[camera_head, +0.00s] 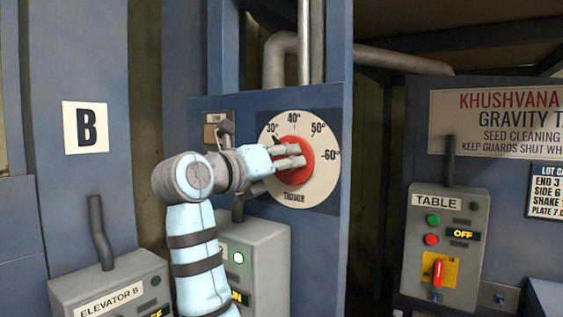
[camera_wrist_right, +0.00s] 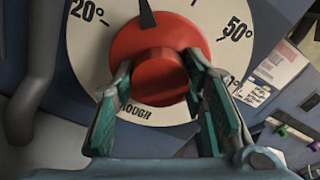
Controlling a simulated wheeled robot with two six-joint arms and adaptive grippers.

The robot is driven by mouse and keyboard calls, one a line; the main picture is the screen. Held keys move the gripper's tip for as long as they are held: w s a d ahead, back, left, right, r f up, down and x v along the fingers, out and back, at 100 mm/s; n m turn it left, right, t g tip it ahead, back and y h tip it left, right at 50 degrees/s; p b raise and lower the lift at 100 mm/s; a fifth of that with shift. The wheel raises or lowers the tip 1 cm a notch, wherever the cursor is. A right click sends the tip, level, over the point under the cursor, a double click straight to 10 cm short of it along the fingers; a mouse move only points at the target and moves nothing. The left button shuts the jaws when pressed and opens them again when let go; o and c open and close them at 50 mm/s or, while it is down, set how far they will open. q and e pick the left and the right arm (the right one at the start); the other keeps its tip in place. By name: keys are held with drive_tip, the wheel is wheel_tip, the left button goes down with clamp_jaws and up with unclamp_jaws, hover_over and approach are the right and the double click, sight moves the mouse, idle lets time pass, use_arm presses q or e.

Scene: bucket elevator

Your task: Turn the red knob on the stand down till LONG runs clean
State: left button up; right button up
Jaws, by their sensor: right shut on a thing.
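My right gripper (camera_head: 298,156) reaches in from the left and is shut on the knob. In the right wrist view its two green-padded fingers (camera_wrist_right: 160,85) lie either side of the knob's raised middle (camera_wrist_right: 157,65). My left gripper is not in view. No label reading LONG is visible.
The dial is on a blue panel (camera_head: 331,112). Below stands a grey control box (camera_head: 266,262) with a lit button, partly behind my arm. The ELEVATOR B box (camera_head: 82,292) is at left; the TABLE box (camera_head: 455,210), showing OFF, is at right. Pipes (camera_head: 370,57) run above.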

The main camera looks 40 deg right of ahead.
drive_tip(key=o, duration=1.2)
drive_tip(key=shift+c, duration=0.2)
